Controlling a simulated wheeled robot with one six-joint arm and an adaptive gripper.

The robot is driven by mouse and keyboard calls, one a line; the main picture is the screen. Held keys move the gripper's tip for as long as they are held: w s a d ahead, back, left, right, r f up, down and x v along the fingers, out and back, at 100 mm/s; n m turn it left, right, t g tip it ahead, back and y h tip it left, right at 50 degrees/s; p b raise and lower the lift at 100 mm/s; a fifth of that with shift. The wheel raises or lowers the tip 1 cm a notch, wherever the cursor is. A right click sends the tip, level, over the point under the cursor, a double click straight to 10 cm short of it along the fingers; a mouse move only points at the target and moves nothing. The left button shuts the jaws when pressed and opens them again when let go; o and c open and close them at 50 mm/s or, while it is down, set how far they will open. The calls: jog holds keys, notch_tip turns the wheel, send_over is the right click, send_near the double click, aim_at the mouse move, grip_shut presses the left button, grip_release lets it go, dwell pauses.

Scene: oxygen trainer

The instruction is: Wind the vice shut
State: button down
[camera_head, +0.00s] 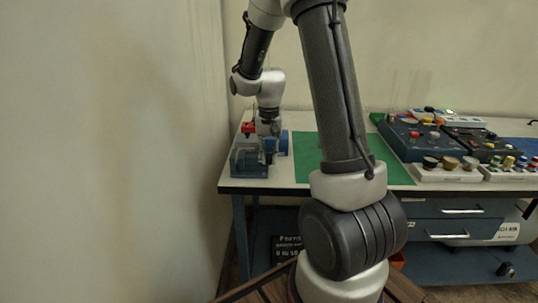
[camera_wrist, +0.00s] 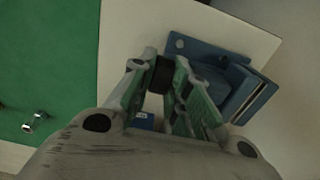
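The blue vice (camera_head: 247,163) stands at the left front corner of the table. In the wrist view its blue body and jaw plates (camera_wrist: 228,78) lie to the right of the fingers, with a gap between the plates. My gripper (camera_head: 267,148) is low at the vice and hides part of it in the head view. In the wrist view the fingertips of my gripper (camera_wrist: 164,66) sit on both sides of a black knob (camera_wrist: 161,78) and appear to touch it. How the knob joins the vice is hidden by the fingers.
A red piece (camera_head: 248,128) sits just behind the vice. A green mat (camera_head: 309,158) lies to the right. Several dark and white panels with knobs (camera_head: 440,140) fill the table's right side. A wall stands close on the left. A small metal piece (camera_wrist: 35,122) lies on the mat.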

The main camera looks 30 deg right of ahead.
jog(key=shift+w+d+g+y, duration=0.25)
jog(key=shift+g+y, duration=0.35)
jog(key=shift+g, duration=0.3)
jog(key=shift+w+g+y, duration=0.1)
jog(key=shift+g+y, duration=0.6)
jog(key=shift+g, duration=0.4)
jog(key=c, duration=1.6)
grip_release()
jog(key=shift+c, duration=0.2)
jog(key=v, duration=1.2)
jog(key=shift+a, duration=0.1)
